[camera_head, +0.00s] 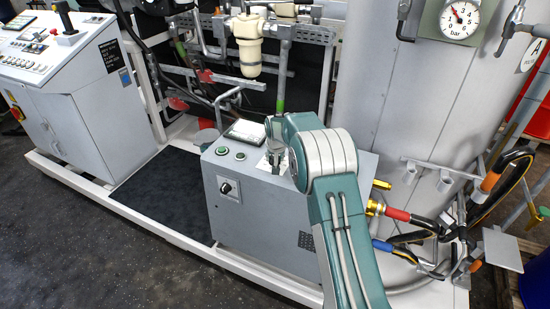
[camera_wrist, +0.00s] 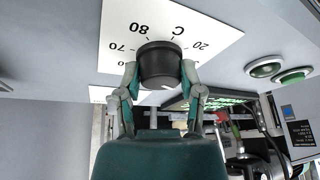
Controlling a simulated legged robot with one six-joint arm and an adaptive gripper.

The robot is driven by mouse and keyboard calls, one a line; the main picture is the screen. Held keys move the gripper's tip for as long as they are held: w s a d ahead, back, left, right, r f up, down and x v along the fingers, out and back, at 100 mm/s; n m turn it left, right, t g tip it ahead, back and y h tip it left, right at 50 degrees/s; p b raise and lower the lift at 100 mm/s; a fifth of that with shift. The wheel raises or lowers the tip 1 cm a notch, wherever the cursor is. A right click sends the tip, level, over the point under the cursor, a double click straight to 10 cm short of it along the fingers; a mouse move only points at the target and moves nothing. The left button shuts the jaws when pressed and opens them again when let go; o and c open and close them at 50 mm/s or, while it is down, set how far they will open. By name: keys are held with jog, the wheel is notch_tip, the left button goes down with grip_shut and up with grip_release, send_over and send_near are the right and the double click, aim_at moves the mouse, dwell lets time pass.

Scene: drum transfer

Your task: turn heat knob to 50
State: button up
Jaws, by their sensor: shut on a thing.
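The heat knob (camera_wrist: 160,62) is a round black knob on a white dial plate (camera_wrist: 205,28). The plate shows C, 80, 70 and 20 upside down in the wrist view; the 50 mark cannot be made out. My gripper (camera_wrist: 160,76) is shut on the knob, one finger on each side. I cannot read the knob's setting. In the head view my gripper (camera_head: 275,150) is down at the top of the grey control box (camera_head: 260,210). The knob is hidden there behind it.
Two round buttons (camera_wrist: 279,70) sit beside the dial plate. A lit display (camera_head: 245,131) is on the box top. A black rotary switch (camera_head: 226,187) is on the box front. Hoses and valves (camera_head: 440,225) are right of the box, and a console (camera_head: 60,80) is far left.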

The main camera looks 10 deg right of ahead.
jog(key=m+h, duration=0.1)
jog(key=m, duration=0.2)
jog(key=m+g+h, duration=0.1)
jog(key=m, duration=0.2)
jog(key=shift+a+f, duration=0.2)
jog(key=m+g, duration=0.1)
jog(key=m, duration=0.2)
jog(key=m+g+h, duration=0.1)
jog(key=m, duration=0.2)
jog(key=shift+m+h, duration=0.3)
jog(key=shift+m, duration=0.1)
jog(key=shift+a, duration=0.1)
jog(key=o, duration=1.2)
jog(key=shift+f, duration=0.1)
jog(key=shift+c, duration=0.2)
jog(key=shift+w, duration=0.1)
jog(key=shift+r, duration=0.3)
jog(key=shift+a+r, duration=0.1)
jog(key=shift+r, duration=0.3)
jog(key=v, duration=1.1)
jog(key=shift+a+f, duration=0.15)
jog(key=shift+a, duration=0.15)
